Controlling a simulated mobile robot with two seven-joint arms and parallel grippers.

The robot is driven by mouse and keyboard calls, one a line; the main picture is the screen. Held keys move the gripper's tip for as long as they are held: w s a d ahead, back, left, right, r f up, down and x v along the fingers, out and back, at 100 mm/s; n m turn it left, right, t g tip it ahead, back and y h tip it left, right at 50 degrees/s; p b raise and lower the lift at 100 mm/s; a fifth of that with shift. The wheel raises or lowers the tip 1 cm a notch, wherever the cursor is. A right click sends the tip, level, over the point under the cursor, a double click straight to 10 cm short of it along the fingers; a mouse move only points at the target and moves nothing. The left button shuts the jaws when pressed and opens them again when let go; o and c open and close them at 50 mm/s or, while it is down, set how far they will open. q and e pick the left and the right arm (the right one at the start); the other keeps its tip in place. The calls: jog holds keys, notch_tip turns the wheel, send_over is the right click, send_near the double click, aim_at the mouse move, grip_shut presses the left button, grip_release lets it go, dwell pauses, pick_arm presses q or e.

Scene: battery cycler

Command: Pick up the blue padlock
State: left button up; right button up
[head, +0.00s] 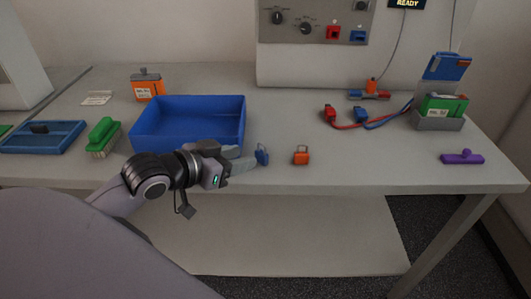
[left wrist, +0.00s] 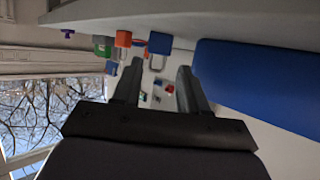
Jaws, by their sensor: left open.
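The blue padlock (head: 263,155) stands near the front edge of the table, just right of my left gripper's fingertips in the head view. My left gripper (head: 248,157) is open and reaches toward it from the left. In the left wrist view, the padlock (left wrist: 160,43) shows beyond the fingertips, with its shackle visible. The open left fingers (left wrist: 160,75) have no object held between them. Whether a finger touches the padlock cannot be told. My right gripper is in neither view.
An orange padlock (head: 301,156) stands a little to the right. A blue bin (head: 190,139) sits behind my left gripper. A green brush (head: 102,135) and blue tray (head: 42,143) lie left; a purple object (head: 462,158) lies right. The table between the orange padlock and purple object is clear.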

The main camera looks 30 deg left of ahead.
aim_at(259, 156)
pick_arm(q)
jog(key=shift+w+d+f, duration=0.15)
jog(key=shift+w+f, duration=0.15)
jog(key=shift+w, duration=0.2)
jog(key=shift+x, duration=2.45)
jog(key=shift+s+d+f, duration=0.1)
jog(key=shift+f, duration=0.1)
jog(key=shift+c, duration=0.3)
grip_shut()
jog(key=shift+r, duration=0.1)
notch_tip(259, 156, up, 20)
jog(key=p, duration=0.3)
